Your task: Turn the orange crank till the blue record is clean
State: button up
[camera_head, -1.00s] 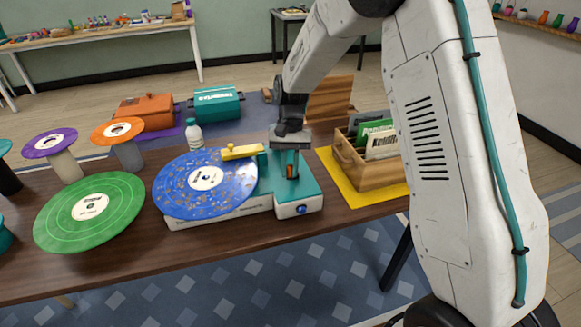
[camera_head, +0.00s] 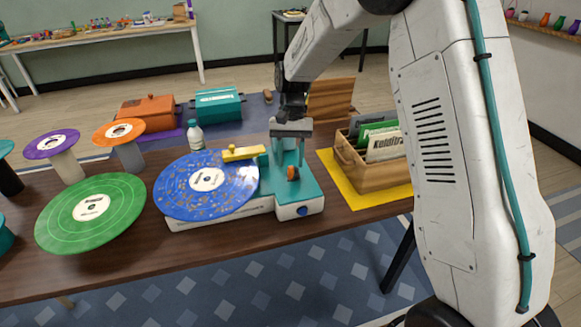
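The blue record (camera_head: 226,196) lies on the teal and white record-cleaning machine (camera_head: 305,200), with brown specks scattered over its surface. A yellow arm (camera_head: 243,153) reaches over the record's back edge. The orange crank (camera_head: 293,174) is on the machine's right side, only a small part of it showing. My gripper (camera_head: 290,160) points down right at the crank, its fingertips close to the orange part. I cannot tell whether the fingers grip it, as the contact is small and partly hidden.
A green record (camera_head: 90,212) stands left of the machine, with purple (camera_head: 50,143) and orange (camera_head: 118,131) records on stands behind. A bottle (camera_head: 196,136) stands behind the blue record. A wooden record crate (camera_head: 372,172) on a yellow mat stands close to the right.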

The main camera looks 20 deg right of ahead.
jog(key=shift+v, duration=2.1)
jog(key=shift+s+r, duration=0.1)
